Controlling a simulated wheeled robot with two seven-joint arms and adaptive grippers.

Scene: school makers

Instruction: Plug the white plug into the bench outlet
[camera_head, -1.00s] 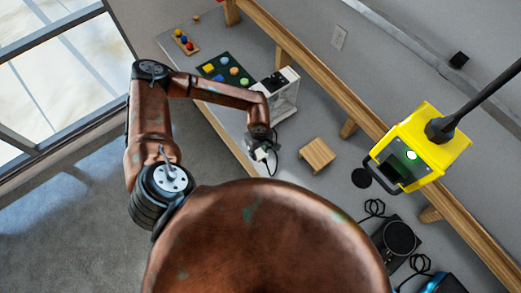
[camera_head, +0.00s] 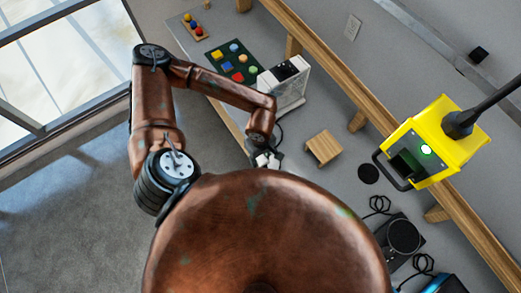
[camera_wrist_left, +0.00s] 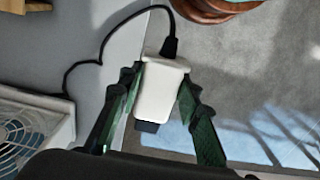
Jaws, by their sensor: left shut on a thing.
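My left gripper (camera_head: 267,160) is low by the bench's near edge, beside the dark dome of my own body. In the left wrist view, the green fingers of the left gripper (camera_wrist_left: 160,100) are shut on the white plug (camera_wrist_left: 160,88). A black cable leaves one end of the plug and a dark part shows at the other. In the head view the white plug (camera_head: 262,160) shows small and partly hidden. A white outlet plate (camera_head: 353,27) is on the wall behind the bench. I cannot tell whether it is the bench outlet. My right gripper is out of view.
A white box with a black top (camera_head: 290,85) stands on the bench; its fan grille (camera_wrist_left: 20,135) shows in the wrist view. A wooden block (camera_head: 323,147), a dark disc (camera_head: 368,173) and a board of coloured pieces (camera_head: 233,60) lie nearby. A yellow box (camera_head: 440,145) hangs at right.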

